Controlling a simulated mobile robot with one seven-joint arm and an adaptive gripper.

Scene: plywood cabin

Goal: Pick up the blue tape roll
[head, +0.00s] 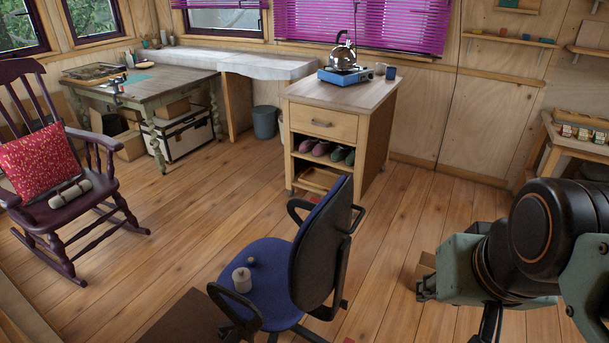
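I cannot make out a blue tape roll for certain. A small blue item (380,69) stands on the wooden cabinet top (325,92), between a blue camping stove (345,76) and a dark mug (391,72); it is too small to identify. My gripper (424,288) is at the lower right, pointing left above the floor, well apart from the cabinet. Its fingers are small and dark, and I cannot tell if they are open or shut. A tan, box-like thing (427,264) shows just behind it; I cannot tell whether they touch.
A blue office chair (270,265) with a beige jar (241,280) on its seat stands at the front centre. A rocking chair (75,200) is at left, a workbench (185,85) behind, a shelf unit (575,140) at right. Floor between cabinet and gripper is clear.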

